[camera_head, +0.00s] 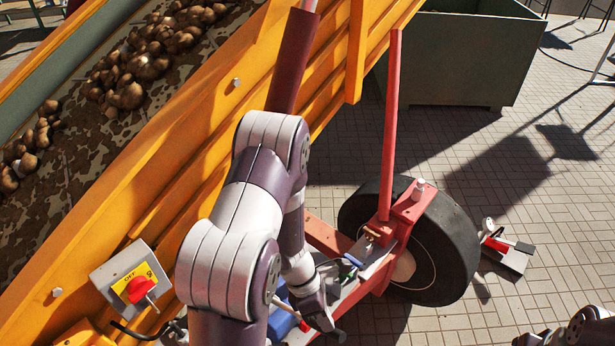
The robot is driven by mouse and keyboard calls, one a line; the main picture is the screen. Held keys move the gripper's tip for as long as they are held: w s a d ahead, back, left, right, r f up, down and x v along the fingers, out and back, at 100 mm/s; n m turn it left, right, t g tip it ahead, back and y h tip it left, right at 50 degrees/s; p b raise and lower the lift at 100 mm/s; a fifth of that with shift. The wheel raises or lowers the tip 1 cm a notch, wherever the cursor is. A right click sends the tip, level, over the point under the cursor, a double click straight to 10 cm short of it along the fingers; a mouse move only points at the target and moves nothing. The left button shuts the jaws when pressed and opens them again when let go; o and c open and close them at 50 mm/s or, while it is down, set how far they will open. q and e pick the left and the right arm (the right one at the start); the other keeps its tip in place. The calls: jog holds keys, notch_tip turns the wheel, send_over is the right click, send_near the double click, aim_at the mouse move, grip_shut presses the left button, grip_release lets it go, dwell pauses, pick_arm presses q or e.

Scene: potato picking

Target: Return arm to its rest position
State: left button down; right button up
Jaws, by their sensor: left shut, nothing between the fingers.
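My left arm rises from the bottom middle, bends at a grey and purple elbow, and hangs down again. Its gripper (322,318) is shut and empty, low in front of the red frame (375,262) of the machine. The gripper is seen from above, and its fingertips are small and dark. A little of my right arm shows at the bottom right corner, cut off by the picture edge. I cannot make out its gripper's fingers.
A yellow conveyor (190,130) carrying several potatoes (130,68) slopes along the left. A switch box (130,278) with a red knob is on its side. A black wheel (445,255) and a green crate (465,60) stand to the right.

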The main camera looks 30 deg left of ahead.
pick_arm(q)
jog(key=shift+s+m, duration=0.2)
jog(key=shift+m, duration=0.4)
jog(key=m, duration=0.1)
jog(key=s+m, duration=0.1)
jog(key=s+m+g, duration=0.1)
jog(key=shift+a+r+m, duration=0.25)
jog(key=shift+r+m, duration=0.15)
notch_tip(320, 180, up, 16)
jog(key=w+m+t+y, duration=0.1)
jog(key=m+y, duration=0.2)
jog(key=m, duration=0.7)
jog(key=w+a+m+t+y, duration=0.1)
jog(key=w+m+t+y, duration=0.1)
jog(key=m, duration=0.8)
jog(key=shift+y, duration=0.4)
jog(key=shift+a, duration=0.1)
